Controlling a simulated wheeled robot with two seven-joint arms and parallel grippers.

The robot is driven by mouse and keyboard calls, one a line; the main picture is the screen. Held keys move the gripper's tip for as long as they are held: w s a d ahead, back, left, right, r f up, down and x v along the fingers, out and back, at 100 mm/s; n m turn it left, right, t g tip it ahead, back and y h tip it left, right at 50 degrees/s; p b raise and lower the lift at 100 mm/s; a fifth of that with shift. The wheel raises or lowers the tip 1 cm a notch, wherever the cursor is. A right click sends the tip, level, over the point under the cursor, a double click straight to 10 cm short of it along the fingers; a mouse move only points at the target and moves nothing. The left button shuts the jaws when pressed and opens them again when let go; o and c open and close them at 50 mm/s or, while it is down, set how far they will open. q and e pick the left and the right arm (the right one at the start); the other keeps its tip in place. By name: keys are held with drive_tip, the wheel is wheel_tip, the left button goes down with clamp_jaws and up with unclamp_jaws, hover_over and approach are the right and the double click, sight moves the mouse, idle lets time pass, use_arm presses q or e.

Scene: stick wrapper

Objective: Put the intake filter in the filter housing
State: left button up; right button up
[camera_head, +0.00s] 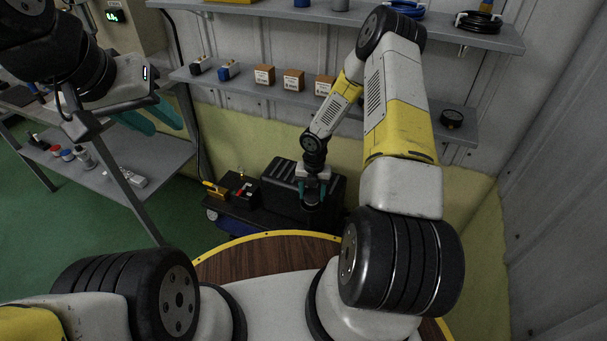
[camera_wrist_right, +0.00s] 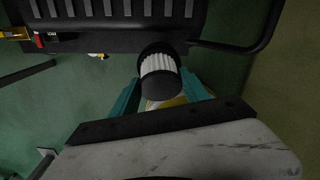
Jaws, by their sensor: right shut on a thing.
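The intake filter (camera_wrist_right: 159,68) is a short cylinder with white pleats and black end caps. In the right wrist view it sits between the teal fingers of my right gripper (camera_wrist_right: 160,95), which is shut on it. In the head view my right gripper (camera_head: 312,188) points down in front of the black ribbed case, and the filter shows there only as a dark shape. My left gripper (camera_head: 150,117) is at the upper left, empty, with its teal fingers apart. I cannot make out the filter housing for certain in either view.
The black ribbed case (camera_head: 275,182) stands on a low dark cart beside small black and yellow parts (camera_head: 216,190). A handle bar (camera_wrist_right: 265,35) curves beside the case. Wall shelves (camera_head: 400,112) hold small boxes, and a grey side table (camera_head: 165,165) stands left.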

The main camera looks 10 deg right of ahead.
drive_tip(key=shift+s+a+f, duration=0.15)
drive_tip(key=shift+f, duration=0.95)
drive_tip(key=shift+f, duration=0.1)
drive_tip(key=o, duration=1.5)
wheel_tip(320, 180, up, 7)
drive_tip(key=shift+r, duration=0.1)
wheel_tip(320, 180, up, 11)
drive_tip(key=d+m+t, duration=0.1)
drive_tip(key=d+m, duration=0.1)
drive_tip(key=m, duration=0.3)
wheel_tip(320, 180, up, 14)
drive_tip(key=r+m+t+h, duration=0.1)
drive_tip(key=m+h, duration=0.1)
drive_tip(key=m, duration=0.5)
hover_over(311, 195)
drive_tip(key=s+d, duration=0.3)
drive_tip(key=d, duration=0.1)
drive_tip(key=s+a+r+m+t+y, duration=0.1)
drive_tip(key=s+a+r+m, duration=0.1)
drive_tip(key=s+r+m, duration=0.4)
drive_tip(key=s+a+r+m+t+y, duration=0.1)
drive_tip(key=s+r+m, duration=0.5)
drive_tip(key=s+m, duration=0.1)
drive_tip(key=s+a+r+m+t+y, duration=0.2)
drive_tip(key=s+r+m, duration=0.4)
drive_tip(key=s, duration=0.1)
drive_tip(key=shift+a+r+m, duration=0.3)
drive_tip(key=shift+a, duration=0.05)
